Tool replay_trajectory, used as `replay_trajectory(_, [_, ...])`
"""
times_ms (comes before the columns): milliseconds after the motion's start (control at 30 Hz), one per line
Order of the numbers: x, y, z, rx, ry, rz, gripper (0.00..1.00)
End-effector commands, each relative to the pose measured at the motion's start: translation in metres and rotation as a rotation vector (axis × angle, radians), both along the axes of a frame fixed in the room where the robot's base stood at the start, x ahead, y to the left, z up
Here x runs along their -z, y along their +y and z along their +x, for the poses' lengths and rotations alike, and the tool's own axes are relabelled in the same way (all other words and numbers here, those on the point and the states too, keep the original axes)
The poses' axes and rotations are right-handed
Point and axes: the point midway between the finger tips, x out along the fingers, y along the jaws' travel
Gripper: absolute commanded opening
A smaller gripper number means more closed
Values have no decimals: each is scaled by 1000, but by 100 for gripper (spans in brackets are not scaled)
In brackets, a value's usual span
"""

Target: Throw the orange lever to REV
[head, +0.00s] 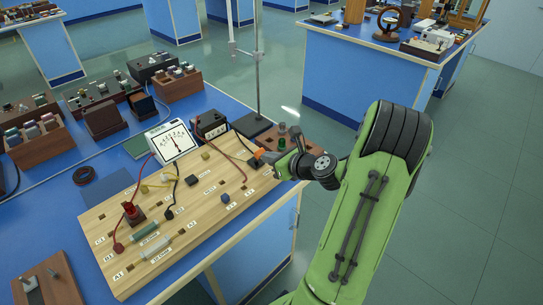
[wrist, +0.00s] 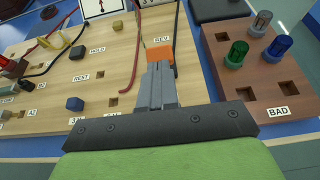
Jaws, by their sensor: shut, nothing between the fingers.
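The orange lever (wrist: 160,54) stands on the wooden circuit board (head: 128,272), straight ahead of my fingertips in the wrist view. The REV label shows just beyond its top. In the head view the orange lever (head: 259,154) is at the board's right end, beside my gripper (head: 272,163). My gripper (wrist: 158,70) is shut and empty, its fingertips at the near side of the orange part. I cannot tell whether they touch it. The lever's base and lower labels are partly hidden behind my fingers.
A red wire (wrist: 137,65) runs just left of the lever. A wooden block (wrist: 252,75) with green, blue and clear lamps stands to the right. A meter (head: 172,141), a black box (head: 209,125) and a metal stand (head: 257,80) are behind the board.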

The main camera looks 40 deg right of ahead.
Motion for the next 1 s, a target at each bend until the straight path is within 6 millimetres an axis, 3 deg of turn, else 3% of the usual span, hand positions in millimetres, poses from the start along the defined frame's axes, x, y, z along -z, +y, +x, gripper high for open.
replay_trajectory(567, [-11, 1, 6, -2, 94, -2, 0])
replay_trajectory(1000, [-28, 2, 24, -5, 324, -13, 0])
